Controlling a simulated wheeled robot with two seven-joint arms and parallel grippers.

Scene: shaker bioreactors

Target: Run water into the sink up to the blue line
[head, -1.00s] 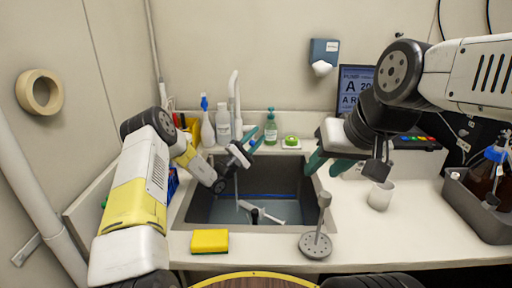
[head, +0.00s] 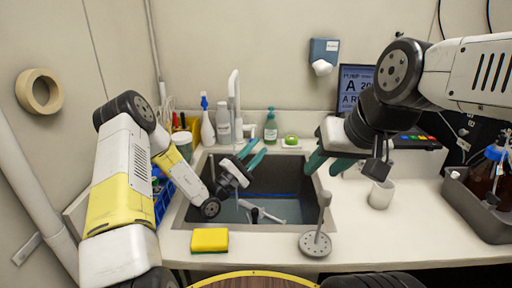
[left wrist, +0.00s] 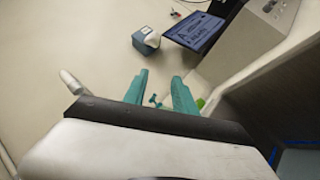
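The dark grey sink (head: 294,178) is set in the counter. A blue line (head: 285,194) runs along its inner wall. A grey-blue surface (head: 292,212), apparently water, lies below the line; its exact level is hard to tell. The white faucet (head: 234,98) stands behind the sink's left back corner. My left gripper (head: 252,154) is open and empty above the sink's left back part, in front of the faucet base. Its spread teal fingers (left wrist: 160,92) show in the left wrist view. My right gripper (head: 328,163) is open and empty above the sink's right edge.
A white, grey-ended object (head: 262,213) lies in the sink. A yellow sponge (head: 210,240) and a round metal drain strainer (head: 316,244) are at the front edge. Bottles (head: 270,127) line the back. Right of the cup is a grey crate (head: 474,205).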

